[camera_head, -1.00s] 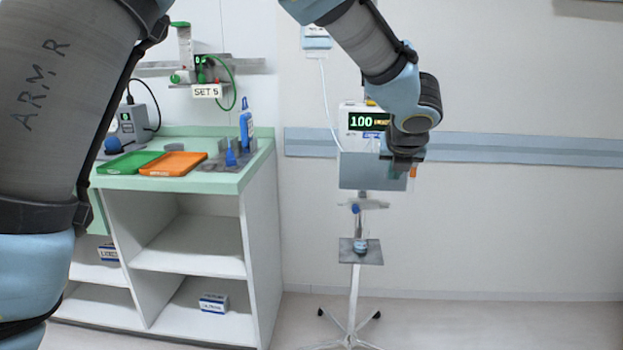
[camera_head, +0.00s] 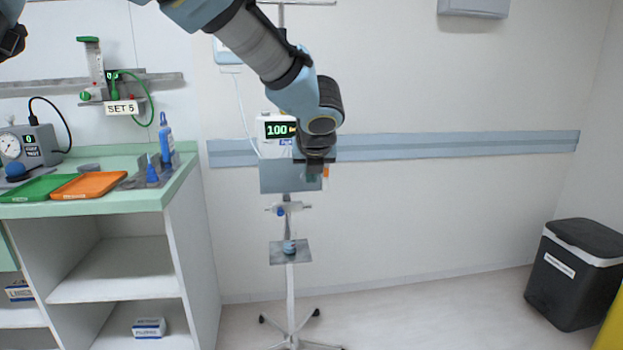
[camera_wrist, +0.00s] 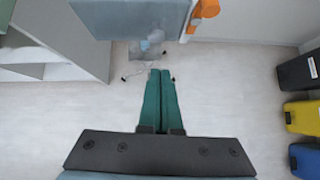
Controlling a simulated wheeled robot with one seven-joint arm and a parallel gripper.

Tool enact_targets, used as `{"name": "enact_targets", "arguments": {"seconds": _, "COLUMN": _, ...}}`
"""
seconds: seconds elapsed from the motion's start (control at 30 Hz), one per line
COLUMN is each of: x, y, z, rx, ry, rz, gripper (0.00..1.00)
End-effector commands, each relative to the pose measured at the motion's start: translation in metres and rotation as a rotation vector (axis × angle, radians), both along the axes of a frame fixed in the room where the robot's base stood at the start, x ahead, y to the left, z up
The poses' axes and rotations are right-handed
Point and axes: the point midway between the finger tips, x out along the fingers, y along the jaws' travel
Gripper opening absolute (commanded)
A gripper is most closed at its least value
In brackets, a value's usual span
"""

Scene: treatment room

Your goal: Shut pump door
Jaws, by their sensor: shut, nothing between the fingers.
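The pump (camera_head: 279,131) is a white box on a pole stand, its display reading 100. Its grey door panel (camera_head: 285,177) hangs below the display, in front of the pole. In the wrist view the panel (camera_wrist: 130,18) fills the upper middle, with an orange part (camera_wrist: 205,10) at its right edge. My gripper (camera_head: 314,176) is in front of the panel's right side and hides part of it and of the pump. In the wrist view my green fingers (camera_wrist: 160,75) are together and empty, pointing at the panel's lower edge. I cannot tell whether they touch it.
The pump stand (camera_head: 291,285) has a small shelf (camera_head: 290,252) and spreading feet. A counter (camera_head: 140,199) with a green tray (camera_head: 30,188) and an orange tray (camera_head: 90,185) stands left. A dark bin (camera_head: 572,285) stands right. The floor between is clear.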

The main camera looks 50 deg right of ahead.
Motion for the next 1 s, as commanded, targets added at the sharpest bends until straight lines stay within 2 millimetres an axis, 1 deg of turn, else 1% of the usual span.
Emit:
{"name": "enact_targets", "arguments": {"seconds": 0.03, "x": -0.004, "y": 0.002, "z": 0.006, "rx": -0.003, "ry": -0.002, "rz": -0.002, "gripper": 0.0}}
{"name": "enact_targets", "arguments": {"seconds": 0.23, "x": -0.019, "y": 0.014, "z": 0.025, "rx": -0.002, "ry": -0.001, "rz": -0.002, "gripper": 0.0}}
{"name": "enact_targets", "arguments": {"seconds": 0.4, "x": -0.033, "y": 0.025, "z": 0.046, "rx": -0.004, "ry": -0.002, "rz": -0.001, "gripper": 0.0}}
{"name": "enact_targets", "arguments": {"seconds": 0.5, "x": -0.039, "y": 0.03, "z": 0.054, "rx": -0.003, "ry": -0.001, "rz": -0.001, "gripper": 0.0}}
{"name": "enact_targets", "arguments": {"seconds": 0.6, "x": -0.043, "y": 0.033, "z": 0.057, "rx": -0.002, "ry": 0.0, "rz": -0.001, "gripper": 0.0}}
{"name": "enact_targets", "arguments": {"seconds": 0.87, "x": -0.044, "y": 0.034, "z": 0.059, "rx": 0.0, "ry": 0.0, "rz": -0.001, "gripper": 0.0}}
{"name": "enact_targets", "arguments": {"seconds": 0.93, "x": -0.039, "y": 0.035, "z": 0.06, "rx": 0.002, "ry": -0.012, "rz": -0.009, "gripper": 0.0}}
{"name": "enact_targets", "arguments": {"seconds": 0.97, "x": -0.034, "y": 0.036, "z": 0.061, "rx": 0.005, "ry": -0.026, "rz": -0.016, "gripper": 0.0}}
{"name": "enact_targets", "arguments": {"seconds": 1.0, "x": -0.024, "y": 0.039, "z": 0.063, "rx": 0.014, "ry": -0.054, "rz": -0.033, "gripper": 0.0}}
